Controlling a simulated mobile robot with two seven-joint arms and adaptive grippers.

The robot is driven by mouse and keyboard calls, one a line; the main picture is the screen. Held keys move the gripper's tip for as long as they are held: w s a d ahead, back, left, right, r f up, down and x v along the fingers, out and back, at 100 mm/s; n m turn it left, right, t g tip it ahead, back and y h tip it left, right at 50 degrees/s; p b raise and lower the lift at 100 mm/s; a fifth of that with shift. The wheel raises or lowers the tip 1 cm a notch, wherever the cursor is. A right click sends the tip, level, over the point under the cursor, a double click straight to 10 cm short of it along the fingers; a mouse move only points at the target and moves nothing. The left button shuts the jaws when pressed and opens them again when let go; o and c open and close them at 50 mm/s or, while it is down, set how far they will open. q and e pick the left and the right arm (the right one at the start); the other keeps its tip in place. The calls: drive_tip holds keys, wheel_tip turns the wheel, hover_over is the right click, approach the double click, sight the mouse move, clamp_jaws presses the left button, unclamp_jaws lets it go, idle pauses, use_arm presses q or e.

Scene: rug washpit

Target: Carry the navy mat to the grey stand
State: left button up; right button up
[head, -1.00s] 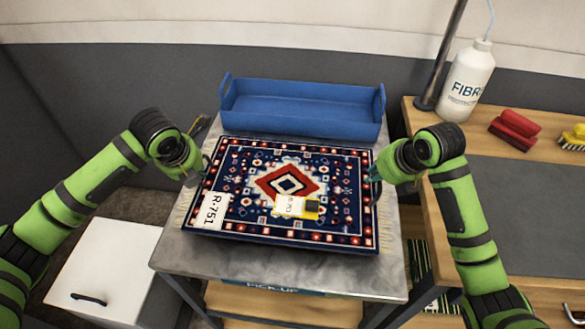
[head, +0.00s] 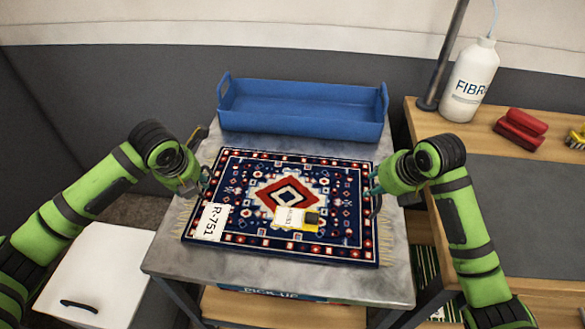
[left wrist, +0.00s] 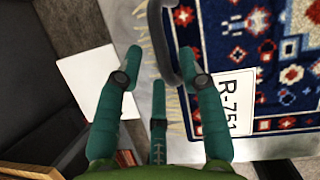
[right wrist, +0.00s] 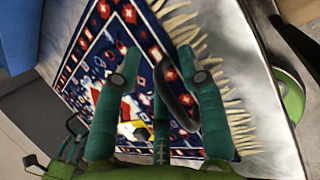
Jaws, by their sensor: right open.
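The navy mat (head: 240,190), with a red and white medallion, a white R-751 tag (head: 211,222) and pale fringes, lies flat on the grey stand (head: 170,255). A dark loop handle shows at each fringed end, one in the left wrist view (left wrist: 160,35) and one in the right wrist view (right wrist: 177,95). My left gripper (head: 204,181) is at the mat's left end, its fingers apart around the handle. My right gripper (head: 373,188) is open at the right end, with the handle between its spread fingers. A small white and yellow item (head: 297,219) lies on the mat.
A blue open tray (head: 300,128) stands right behind the mat. On the right, a wooden bench (head: 480,148) holds a white bottle (head: 470,82), a red brush (head: 521,128) and a metal post. A white box (head: 97,272) is at lower left.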

drive_tip(key=shift+a, duration=0.1)
drive_tip(key=shift+r, duration=0.15)
use_arm(q)
drive_tip(key=v, duration=1.2)
use_arm(e)
drive_tip(key=v, duration=1.1)
drive_tip(key=shift+s+r, duration=0.25)
drive_tip(key=shift+r, duration=0.05)
